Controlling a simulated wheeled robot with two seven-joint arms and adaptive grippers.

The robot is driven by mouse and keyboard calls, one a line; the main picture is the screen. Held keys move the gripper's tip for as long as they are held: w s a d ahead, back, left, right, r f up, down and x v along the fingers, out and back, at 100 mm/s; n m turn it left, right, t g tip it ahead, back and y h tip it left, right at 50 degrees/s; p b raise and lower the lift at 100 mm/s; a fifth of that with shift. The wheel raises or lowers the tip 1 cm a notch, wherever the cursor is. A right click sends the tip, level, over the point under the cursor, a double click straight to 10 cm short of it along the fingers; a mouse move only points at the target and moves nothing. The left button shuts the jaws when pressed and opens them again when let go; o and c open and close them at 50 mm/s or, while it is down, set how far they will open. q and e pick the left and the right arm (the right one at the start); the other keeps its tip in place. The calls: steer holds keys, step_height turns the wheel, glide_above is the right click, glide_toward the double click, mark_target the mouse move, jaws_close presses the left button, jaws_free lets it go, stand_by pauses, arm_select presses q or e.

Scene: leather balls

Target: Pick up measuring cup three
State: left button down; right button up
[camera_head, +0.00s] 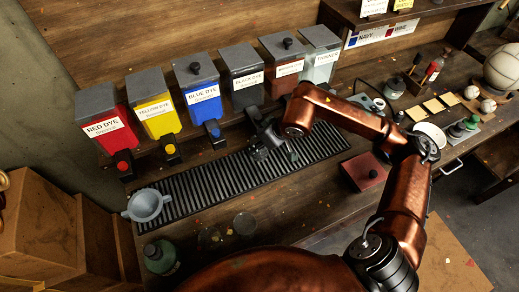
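No cup with a readable "three" mark shows, so I cannot tell which thing is measuring cup three. A grey-blue cup (147,206) with side lugs stands at the left end of the black ribbed tray (185,192). Two clear round vessels, a left one (209,237) and a right one (244,224), are on the bench in front of the tray. My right gripper (262,152) is over the tray, in front of the black dye dispenser (243,77), well right of the grey-blue cup. Its fingers are dark and small, and their opening is unclear. My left gripper is out of view.
Red (103,124), yellow (155,107) and blue (201,92) dye dispensers and others line the back, their taps jutting forward. A green jar (160,257) stands front left. A dark red box (363,172) lies right of the tray. Small items crowd the right side.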

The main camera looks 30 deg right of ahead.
steer(key=shift+c, duration=0.5)
steer(key=shift+r, duration=0.15)
